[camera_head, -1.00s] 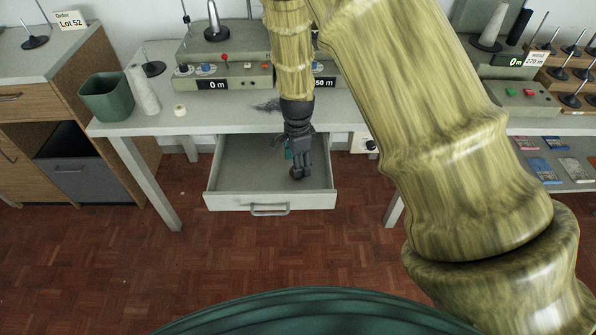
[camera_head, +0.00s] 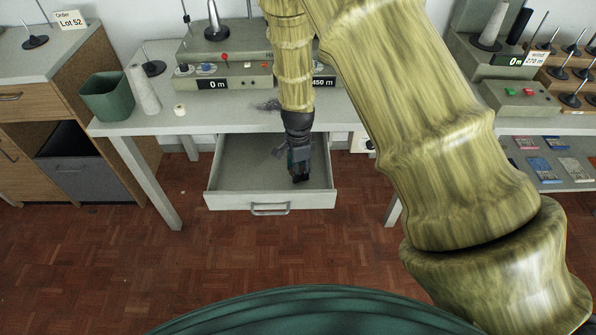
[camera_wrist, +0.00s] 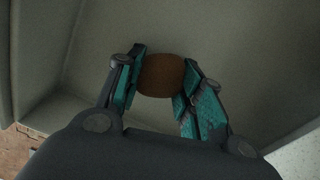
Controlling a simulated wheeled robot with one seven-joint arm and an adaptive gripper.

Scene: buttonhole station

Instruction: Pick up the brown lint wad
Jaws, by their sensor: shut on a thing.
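The brown lint wad (camera_wrist: 161,76) is a small round brown lump between the two teal-padded fingers in the wrist view. My gripper (camera_wrist: 160,88) is shut on it, with a finger against each side. In the head view my gripper (camera_head: 299,177) points down inside the open drawer (camera_head: 232,180) under the table. The wad cannot be made out in the head view. How far it is above the drawer floor, if at all, I cannot tell.
The drawer's walls and front, with its handle (camera_head: 270,209), surround my gripper. The grey tabletop (camera_head: 225,122) lies above and behind. A grey lint tuft (camera_head: 268,105), a green bin (camera_head: 107,97) and a white cone (camera_head: 143,90) are on it.

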